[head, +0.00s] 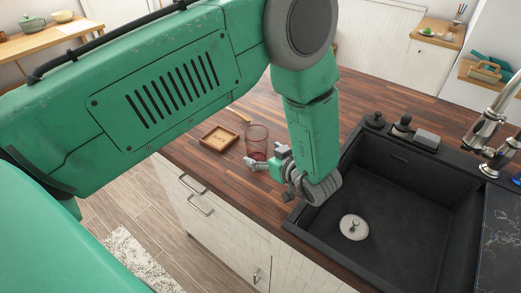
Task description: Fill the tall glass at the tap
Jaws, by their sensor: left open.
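The tall glass (257,137) is reddish and see-through. It stands upright on the wooden worktop to the left of the sink. My left gripper (264,160) is just in front of it, low over the worktop, with its fingers pointing left and apart. The near finger overlaps the foot of the glass in the picture; I cannot tell whether they touch. The chrome tap (489,127) stands at the right edge, partly cut off by the frame. My right gripper is out of view.
The black sink (400,190) fills the right, with a round metal drain piece (354,227) in its basin. A small wooden tray (219,138) lies left of the glass. Dark fittings (401,125) and a grey block (426,139) stand on the sink's back rim.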

